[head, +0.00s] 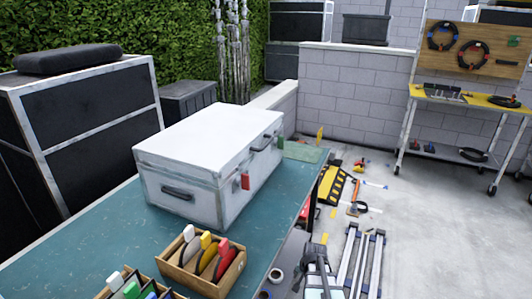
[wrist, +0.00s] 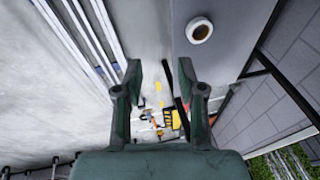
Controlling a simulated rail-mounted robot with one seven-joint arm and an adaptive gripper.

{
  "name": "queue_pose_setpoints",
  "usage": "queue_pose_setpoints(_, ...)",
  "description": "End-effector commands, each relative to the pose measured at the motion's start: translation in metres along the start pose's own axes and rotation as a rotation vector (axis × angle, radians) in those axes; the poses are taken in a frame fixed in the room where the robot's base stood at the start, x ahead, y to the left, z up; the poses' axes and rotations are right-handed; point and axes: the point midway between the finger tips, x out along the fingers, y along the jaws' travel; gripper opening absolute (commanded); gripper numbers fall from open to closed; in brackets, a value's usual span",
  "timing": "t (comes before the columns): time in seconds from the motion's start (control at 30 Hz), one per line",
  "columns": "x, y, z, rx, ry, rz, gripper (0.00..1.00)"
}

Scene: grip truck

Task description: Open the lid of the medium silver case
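The silver case (head: 190,150) stands on the teal table (head: 75,240) in the head view, with its lid (head: 210,132) shut. A dark handle (head: 177,193) is on its near face. Another handle (head: 262,143) is on its right-hand long face, between a red tag (head: 245,181) and a green tag (head: 280,142). My gripper (wrist: 160,80) is open and empty in the wrist view, with floor and clutter seen between its fingers. The case does not show in the wrist view. A grey shape at the bottom of the head view may be part of my arm.
An open wooden box (head: 205,282) with coloured-top items stands near the case, beside another organiser (head: 105,290). A tape roll (wrist: 199,30) lies on a grey surface near my gripper. Silver rails (head: 362,265) and yellow-black gear (head: 333,187) lie on the floor.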

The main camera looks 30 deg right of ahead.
Motion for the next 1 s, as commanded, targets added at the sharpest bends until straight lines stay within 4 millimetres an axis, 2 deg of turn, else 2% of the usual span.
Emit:
queue_pose_setpoints(0.03,-0.012,0.0,-0.027,0.045,0.05,-0.026,0.39)
queue_pose_setpoints(0.2,-0.065,-0.008,-0.092,0.175,0.188,-0.114,0.39)
queue_pose_setpoints(0.4,-0.136,-0.025,-0.145,0.297,0.322,-0.235,0.39)
queue_pose_setpoints(0.5,-0.171,-0.036,-0.161,0.343,0.376,-0.301,0.39)
queue_pose_setpoints(0.6,-0.205,-0.049,-0.17,0.381,0.417,-0.365,0.39)
queue_pose_setpoints(0.77,-0.259,-0.074,-0.175,0.428,0.469,-0.479,0.39)
queue_pose_setpoints(0.87,-0.295,-0.093,-0.17,0.452,0.493,-0.562,0.39)
queue_pose_setpoints(1.0,-0.347,-0.123,-0.153,0.478,0.51,-0.692,0.39)
